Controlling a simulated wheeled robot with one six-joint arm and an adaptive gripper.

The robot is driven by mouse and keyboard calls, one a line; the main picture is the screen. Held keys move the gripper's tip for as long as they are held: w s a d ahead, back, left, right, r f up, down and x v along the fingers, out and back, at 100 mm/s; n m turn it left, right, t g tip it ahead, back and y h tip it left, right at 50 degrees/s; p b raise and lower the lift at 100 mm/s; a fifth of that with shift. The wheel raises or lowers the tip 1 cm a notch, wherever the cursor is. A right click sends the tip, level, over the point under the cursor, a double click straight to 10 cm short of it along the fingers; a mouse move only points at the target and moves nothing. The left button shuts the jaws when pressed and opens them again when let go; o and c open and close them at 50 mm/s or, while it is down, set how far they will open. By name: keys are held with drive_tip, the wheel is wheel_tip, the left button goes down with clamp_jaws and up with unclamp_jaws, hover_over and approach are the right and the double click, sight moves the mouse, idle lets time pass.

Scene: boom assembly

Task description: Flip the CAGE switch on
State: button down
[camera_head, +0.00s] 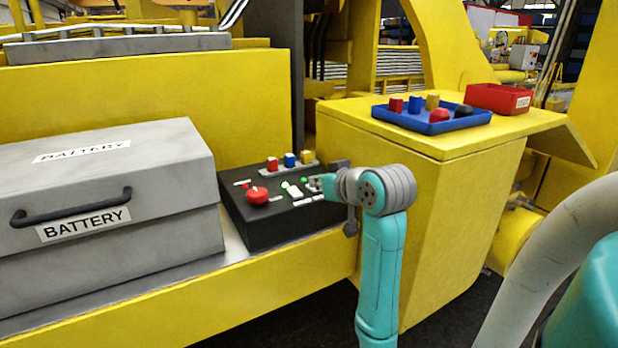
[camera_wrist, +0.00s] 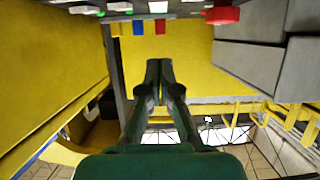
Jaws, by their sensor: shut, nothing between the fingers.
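A black control box (camera_head: 262,232) sits on the yellow ledge in the head view. Its top carries a red mushroom button (camera_head: 257,195), small green-lit parts and white labels (camera_head: 295,191). The label text is too small to read, so I cannot tell which switch is CAGE. My gripper (camera_head: 318,184) is at the right end of the box top, close over it; contact cannot be told. In the wrist view my gripper (camera_wrist: 158,66) has its dark fingers together with nothing between them. The red button (camera_wrist: 222,14) and white labels (camera_wrist: 158,7) show at that view's top edge.
A grey battery case (camera_head: 110,245) with a black handle is at left. A blue tray (camera_head: 412,124) with several coloured parts and a red bin (camera_head: 488,98) stand on the yellow cabinet (camera_head: 425,200) at right.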

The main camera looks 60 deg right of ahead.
drive_tip(key=shift+s+a+r, duration=0.1)
drive_tip(key=shift+s+a, duration=0.4)
drive_tip(key=shift+s, duration=0.3)
drive_tip(key=w+a+f+t+y, duration=0.1)
drive_tip(key=w+a+f, duration=0.2)
drive_tip(key=a+f, duration=0.3)
drive_tip(key=w+a+f, duration=0.2)
drive_tip(key=a+f, duration=0.2)
drive_tip(key=f, duration=0.4)
drive_tip(key=s+a+f+y, duration=0.2)
drive_tip(key=s+a+f, duration=0.2)
drive_tip(key=a+f, duration=0.95)
drive_tip(key=s+a+f+n+t+y, duration=0.1)
drive_tip(key=s+a+f, duration=0.2)
drive_tip(key=s+a, duration=0.25)
drive_tip(key=s+a+f+n, duration=0.2)
drive_tip(key=s+a+f, duration=0.15)
drive_tip(key=s, duration=0.25)
drive_tip(key=s+a+r+n+y, duration=0.1)
drive_tip(key=s+a, duration=0.2)
drive_tip(key=s, duration=0.4)
drive_tip(key=s+a+r+n+t+y, duration=0.1)
drive_tip(key=s+a+n+y, duration=0.1)
drive_tip(key=s, duration=0.6)
drive_tip(key=shift+a+r, duration=0.35)
drive_tip(key=shift+a, duration=0.55)
